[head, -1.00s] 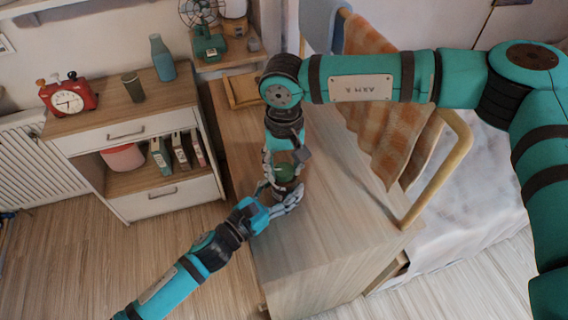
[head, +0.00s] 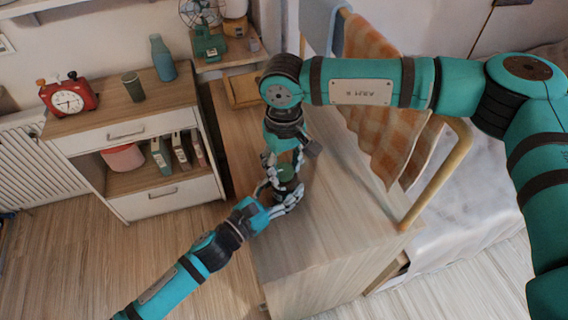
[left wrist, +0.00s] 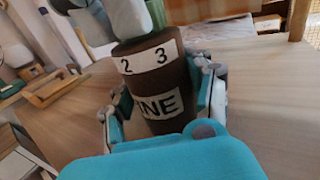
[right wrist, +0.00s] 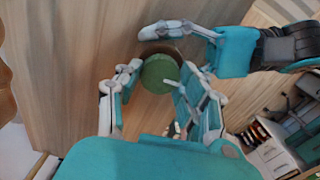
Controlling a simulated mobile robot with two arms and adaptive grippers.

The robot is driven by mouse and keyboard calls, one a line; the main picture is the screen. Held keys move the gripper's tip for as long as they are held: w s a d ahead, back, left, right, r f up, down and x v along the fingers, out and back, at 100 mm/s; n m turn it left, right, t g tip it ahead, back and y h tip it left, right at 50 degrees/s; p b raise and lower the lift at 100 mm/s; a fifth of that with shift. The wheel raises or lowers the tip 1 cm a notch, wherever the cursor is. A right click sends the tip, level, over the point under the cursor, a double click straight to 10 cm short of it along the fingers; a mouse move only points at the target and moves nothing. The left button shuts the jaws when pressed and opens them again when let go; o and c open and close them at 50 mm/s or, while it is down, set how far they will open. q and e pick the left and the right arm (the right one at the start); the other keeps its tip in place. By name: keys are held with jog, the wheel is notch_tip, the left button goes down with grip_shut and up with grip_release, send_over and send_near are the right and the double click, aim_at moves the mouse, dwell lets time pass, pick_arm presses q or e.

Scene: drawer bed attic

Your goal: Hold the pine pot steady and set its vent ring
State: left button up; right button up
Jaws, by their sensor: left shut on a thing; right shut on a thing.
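The pine pot (left wrist: 160,82) is a dark brown cylinder with white labels reading "2 3" and "INE"; it stands upright on the wooden top. My left gripper (head: 280,196) is shut around the pot's body, its fingers on both sides in the left wrist view. A green round piece (right wrist: 159,73), which I take for the vent ring, sits on top of the pot; it also shows in the head view (head: 285,173). My right gripper (right wrist: 160,76) comes from above and is shut on it, one finger on each side. The brown rim shows behind.
The pale wooden top (head: 325,225) is clear around the pot. A small tray (head: 243,88) lies at its far end. An orange checked cloth (head: 385,120) hangs on a wooden rail (head: 440,180) at the right. A white cabinet (head: 160,195) stands at the left.

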aim_at(284, 168)
jog(key=o, duration=1.2)
notch_tip(284, 168, up, 12)
pick_arm(q)
jog(key=o, duration=1.3)
jog(key=shift+o, duration=0.2)
